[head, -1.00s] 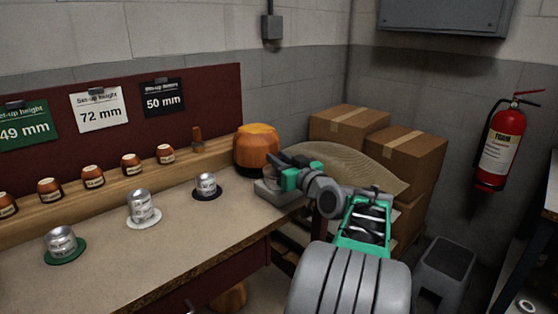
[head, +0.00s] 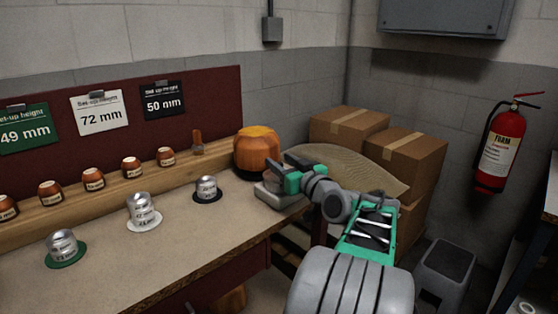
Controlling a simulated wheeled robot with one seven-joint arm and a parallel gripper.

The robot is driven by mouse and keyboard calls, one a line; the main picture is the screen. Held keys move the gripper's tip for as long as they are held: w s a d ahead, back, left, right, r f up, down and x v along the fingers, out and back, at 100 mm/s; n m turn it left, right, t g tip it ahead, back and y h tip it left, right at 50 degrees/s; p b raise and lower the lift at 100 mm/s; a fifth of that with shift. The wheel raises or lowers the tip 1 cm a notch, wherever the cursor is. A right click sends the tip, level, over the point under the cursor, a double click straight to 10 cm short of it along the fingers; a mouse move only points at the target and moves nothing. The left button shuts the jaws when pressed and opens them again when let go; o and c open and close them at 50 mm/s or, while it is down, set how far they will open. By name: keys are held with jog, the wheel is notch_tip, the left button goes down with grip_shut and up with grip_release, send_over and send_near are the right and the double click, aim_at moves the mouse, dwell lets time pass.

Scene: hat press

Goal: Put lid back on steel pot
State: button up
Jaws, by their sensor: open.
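Three small silver cylinders stand on the bench: one on a green disc (head: 62,243), one on a white disc (head: 142,210) and one on a black disc (head: 206,187). I cannot tell which, if any, is the steel pot, and I cannot make out a separate lid. My gripper (head: 276,172) is at the bench's right end, beside the orange rounded object (head: 257,150) and above a grey block (head: 275,197). It is open. Its fingertips are small and partly hidden by its green body, and I see nothing held between them.
Several brown, labelled pots (head: 93,179) line the wooden ledge (head: 110,195) behind the cylinders. Set-up height cards hang on the red board (head: 215,100). Cardboard boxes (head: 405,160) and a tan curved sheet (head: 350,168) stand behind my arm. The bench front (head: 120,270) is clear.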

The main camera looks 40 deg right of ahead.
jog(key=s+a, duration=0.1)
jog(key=s, duration=0.9)
jog(key=shift+s+a, duration=0.25)
jog(key=shift+a, duration=0.15)
jog(key=shift+f, duration=0.1)
